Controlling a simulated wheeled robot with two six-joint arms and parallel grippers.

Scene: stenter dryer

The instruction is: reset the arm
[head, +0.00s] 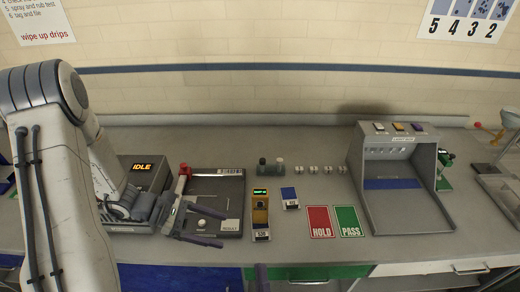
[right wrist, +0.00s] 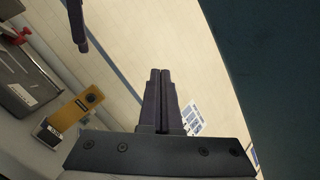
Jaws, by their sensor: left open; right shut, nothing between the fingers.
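My left arm comes in from the left in the head view. Its gripper (head: 222,230) is open, with its two dark fingers apart over the front part of the dark cutting board (head: 218,187). In the head view only a dark tip (head: 262,276) shows at the bottom edge, in front of the bench.
A yellow meter (head: 260,209), a blue block (head: 290,197), a red HOLD card (head: 320,221) and a green PASS card (head: 348,221) lie mid-bench. A grey light box (head: 368,185) stands to their right, an IDLE display unit (head: 150,180) at left.

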